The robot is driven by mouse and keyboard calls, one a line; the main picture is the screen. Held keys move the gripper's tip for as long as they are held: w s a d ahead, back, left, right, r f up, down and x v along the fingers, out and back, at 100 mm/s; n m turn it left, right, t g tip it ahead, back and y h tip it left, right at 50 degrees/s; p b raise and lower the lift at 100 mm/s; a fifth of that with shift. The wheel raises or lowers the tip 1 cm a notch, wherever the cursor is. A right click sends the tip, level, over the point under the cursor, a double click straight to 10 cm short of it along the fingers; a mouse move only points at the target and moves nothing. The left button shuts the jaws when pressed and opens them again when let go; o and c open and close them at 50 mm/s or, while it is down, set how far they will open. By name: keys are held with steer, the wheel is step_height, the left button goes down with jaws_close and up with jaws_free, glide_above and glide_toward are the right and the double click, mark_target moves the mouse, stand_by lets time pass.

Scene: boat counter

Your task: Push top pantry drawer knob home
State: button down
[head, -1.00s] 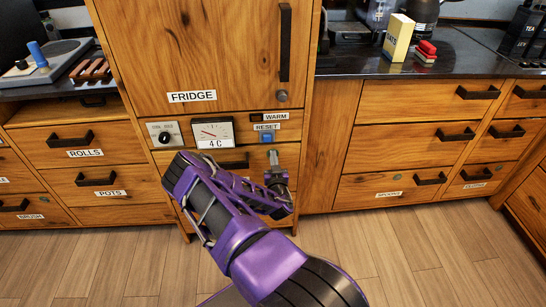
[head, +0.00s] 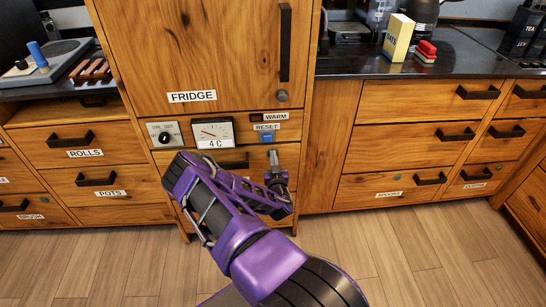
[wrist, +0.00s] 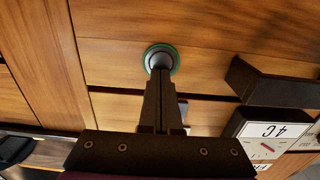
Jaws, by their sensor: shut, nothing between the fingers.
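In the wrist view, which shows the cabinet upside down, a round dark knob (wrist: 160,57) with a green ring around its base sits on a wooden drawer front (wrist: 215,65). My gripper (wrist: 160,80) is shut, its dark fingers together and empty. Its tips point at the knob and overlap its edge in the picture; I cannot tell for certain whether they touch. In the head view, my gripper (head: 273,158) is at the cabinet front just below the blue reset button (head: 267,136). The knob is not clearly visible there, with my gripper in front.
A dark bar handle (head: 234,161) is left of my gripper, below the 4 C gauge (head: 213,133). The fridge door (head: 210,50) is above, with a small grey knob (head: 282,96) beneath its handle. Drawers flank the cabinet. The wooden floor (head: 420,260) at right is clear.

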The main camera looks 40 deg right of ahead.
steer(key=shift+r, duration=0.1)
stand_by(0.3)
steer(key=p+v, duration=0.2)
steer(key=v, duration=0.4)
steer(key=shift+s, duration=0.15)
stand_by(0.7)
steer(key=shift+a, duration=0.1)
stand_by(0.3)
